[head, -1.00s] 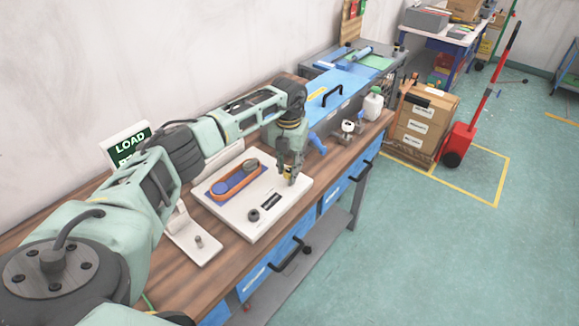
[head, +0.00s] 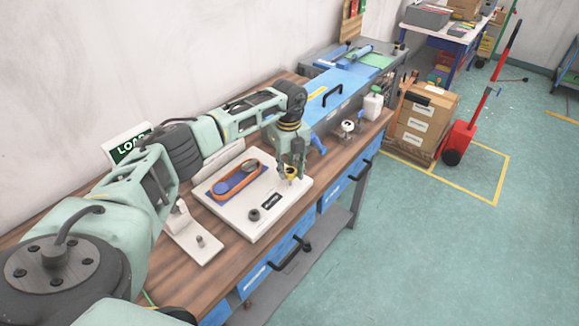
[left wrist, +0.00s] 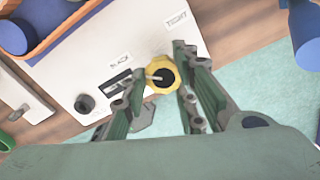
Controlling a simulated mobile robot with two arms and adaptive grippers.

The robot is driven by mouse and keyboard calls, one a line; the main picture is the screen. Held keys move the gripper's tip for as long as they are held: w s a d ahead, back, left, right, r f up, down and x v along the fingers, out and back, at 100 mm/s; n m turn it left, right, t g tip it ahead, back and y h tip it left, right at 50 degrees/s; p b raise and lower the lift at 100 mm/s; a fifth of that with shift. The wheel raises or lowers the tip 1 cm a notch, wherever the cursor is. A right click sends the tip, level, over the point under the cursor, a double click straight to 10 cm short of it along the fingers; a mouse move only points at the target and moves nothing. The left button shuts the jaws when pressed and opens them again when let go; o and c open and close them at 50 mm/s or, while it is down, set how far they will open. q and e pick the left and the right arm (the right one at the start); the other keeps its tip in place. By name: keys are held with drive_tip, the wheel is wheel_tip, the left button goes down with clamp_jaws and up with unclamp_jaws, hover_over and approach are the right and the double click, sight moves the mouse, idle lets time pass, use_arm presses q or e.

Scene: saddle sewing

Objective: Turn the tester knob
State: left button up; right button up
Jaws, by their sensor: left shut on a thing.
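The tester is a white panel (head: 240,222) on the wooden bench, also in the left wrist view (left wrist: 75,55). Its yellow knob (head: 292,171) is at the panel's far right corner; the left wrist view shows it with a dark centre and pale pointer (left wrist: 160,73). My left gripper (head: 293,176) points down over this corner, shut on the yellow knob, with one finger on either side. A small black knob (head: 254,215) is nearer the front edge, clear of the fingers. My right gripper is not in view.
An orange-rimmed tray (head: 236,180) with blue things lies on the panel's left part. A white bracket with a small post (head: 201,240) stands left of the panel. A white bottle (head: 373,104) and a blue machine (head: 335,92) are farther back. The green floor at right is mostly clear.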

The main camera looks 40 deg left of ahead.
sight(287, 171)
use_arm(q)
drive_tip(key=shift+a+n, duration=0.3)
drive_tip(key=shift+n, duration=0.1)
drive_tip(key=o, duration=0.8)
drive_tip(key=shift+s, duration=0.1)
drive_tip(key=shift+o, duration=1.1)
drive_tip(key=shift+s+r, duration=0.1)
drive_tip(key=shift+s, duration=0.05)
drive_tip(key=shift+d+r, duration=0.1)
drive_tip(key=shift+r, duration=0.1)
wheel_tip(287, 171, up, 12)
drive_tip(key=shift+f, duration=0.2)
